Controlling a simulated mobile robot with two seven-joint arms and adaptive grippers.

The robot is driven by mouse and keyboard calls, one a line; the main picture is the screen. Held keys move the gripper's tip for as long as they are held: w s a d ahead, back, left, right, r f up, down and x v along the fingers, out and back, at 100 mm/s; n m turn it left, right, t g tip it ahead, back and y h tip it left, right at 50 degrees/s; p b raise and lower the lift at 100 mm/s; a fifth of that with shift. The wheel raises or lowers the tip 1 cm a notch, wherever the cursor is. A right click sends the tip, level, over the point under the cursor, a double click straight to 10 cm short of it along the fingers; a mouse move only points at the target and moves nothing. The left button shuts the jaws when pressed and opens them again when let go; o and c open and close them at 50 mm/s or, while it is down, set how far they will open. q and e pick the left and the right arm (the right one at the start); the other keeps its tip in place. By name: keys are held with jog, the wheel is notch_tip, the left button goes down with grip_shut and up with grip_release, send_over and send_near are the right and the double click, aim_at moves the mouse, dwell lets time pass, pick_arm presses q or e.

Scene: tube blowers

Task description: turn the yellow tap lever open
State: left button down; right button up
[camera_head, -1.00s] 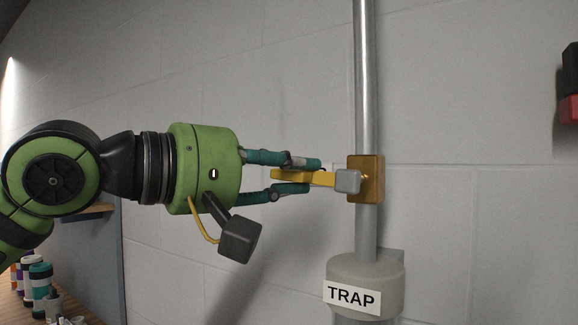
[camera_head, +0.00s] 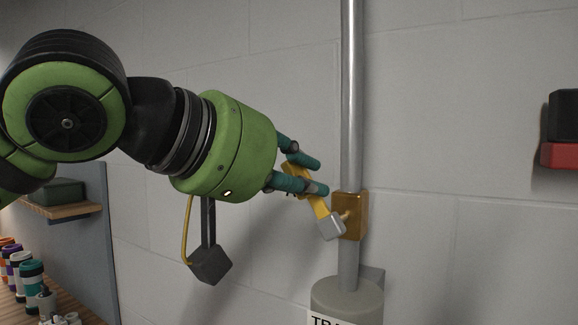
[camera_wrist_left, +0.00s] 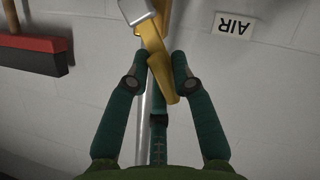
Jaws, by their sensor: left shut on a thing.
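The yellow tap lever (camera_head: 315,201) slants from upper left down to a grey hub (camera_head: 331,228) beside the brass valve block (camera_head: 351,216) on a metal pipe. My left gripper (camera_head: 319,176) is shut on the lever's upper end, with teal fingers partly covering it. In the left wrist view the lever (camera_wrist_left: 156,55) passes between the fingertips (camera_wrist_left: 176,72) of the same gripper, and the grey hub shows at the top. My right gripper is in neither view.
A grey trap (camera_head: 346,298) with a partly cut label sits below the valve on the vertical pipe (camera_head: 352,90). A red and black object (camera_head: 562,130) is on the wall at right. Several colored bottles (camera_head: 30,275) stand at lower left. An AIR sign (camera_wrist_left: 233,24) shows in the wrist view.

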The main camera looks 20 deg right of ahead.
pick_arm(q)
jog(key=shift+s+d+r+m+t+y+p, duration=0.4)
jog(key=shift+s+m+t+p, duration=0.1)
jog(key=shift+m, duration=0.3)
jog(key=shift+s+d+m+t+y+p, duration=0.3)
jog(key=shift+s+d+m+y, duration=0.1)
jog(key=shift+m, duration=0.3)
jog(key=c, duration=1.1)
grip_release()
jog(key=shift+c, duration=0.2)
jog(key=v, duration=1.2)
jog(key=shift+f, duration=0.15)
